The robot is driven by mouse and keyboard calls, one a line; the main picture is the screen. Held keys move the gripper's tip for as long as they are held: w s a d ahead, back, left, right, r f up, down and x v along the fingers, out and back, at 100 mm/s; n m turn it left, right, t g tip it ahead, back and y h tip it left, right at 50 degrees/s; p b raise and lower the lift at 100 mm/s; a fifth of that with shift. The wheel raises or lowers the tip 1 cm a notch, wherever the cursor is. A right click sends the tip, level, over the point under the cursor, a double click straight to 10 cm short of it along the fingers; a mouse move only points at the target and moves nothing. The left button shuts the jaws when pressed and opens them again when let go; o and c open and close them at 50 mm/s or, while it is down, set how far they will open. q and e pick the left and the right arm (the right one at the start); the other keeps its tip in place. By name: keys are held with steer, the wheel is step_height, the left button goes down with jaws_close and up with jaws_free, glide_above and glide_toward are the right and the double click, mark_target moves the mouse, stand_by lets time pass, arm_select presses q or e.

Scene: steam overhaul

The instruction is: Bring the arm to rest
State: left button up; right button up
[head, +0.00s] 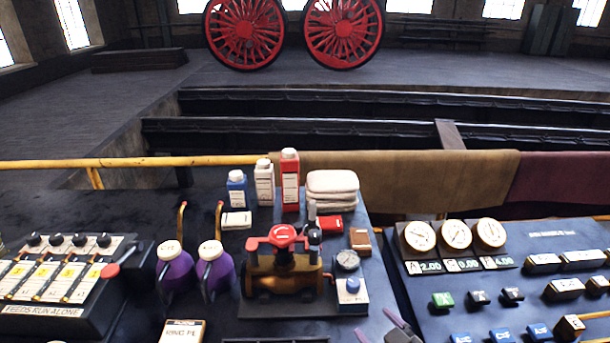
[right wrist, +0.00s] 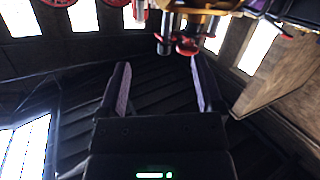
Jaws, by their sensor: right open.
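My right gripper (head: 378,325) shows at the bottom edge of the head view, between the middle bench and the right-hand panel. Its fingers are apart with nothing between them. The right wrist view also shows this gripper (right wrist: 160,75) open and empty, its two fingers spread. Most of the right arm is out of frame. My left gripper and arm do not show in the head view.
A brass valve assembly with a red handwheel (head: 283,236) stands on the middle bench. A white-and-blue box (head: 352,300) is close to my right gripper. Purple jugs (head: 215,270) stand left of the valve. A gauge panel (head: 458,234) is at right. A yellow rail (head: 130,162) runs behind.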

steer(key=s+d+r+m+g+h, duration=0.1)
steer(key=s+m+g+h, duration=0.75)
steer(key=s, duration=1.25)
steer(key=s+f+n+g+y+b, duration=0.1)
steer(key=s+f+g+b, duration=0.15)
steer(key=f, duration=1.05)
steer(key=s+f+n+g+y+b, duration=0.1)
steer(key=s+f+n+b, duration=0.2)
steer(key=f, duration=1.1)
arm_select(q)
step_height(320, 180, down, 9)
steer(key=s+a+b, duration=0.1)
steer(key=b, duration=0.3)
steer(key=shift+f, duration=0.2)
arm_select(e)
steer(key=s+d+f+g, duration=0.1)
steer(key=s+d+f, duration=0.2)
steer(key=s+f, duration=0.8)
steer(key=shift+s+d+m, duration=0.25)
steer(key=shift+s+m, duration=0.15)
steer(key=shift+m, duration=0.05)
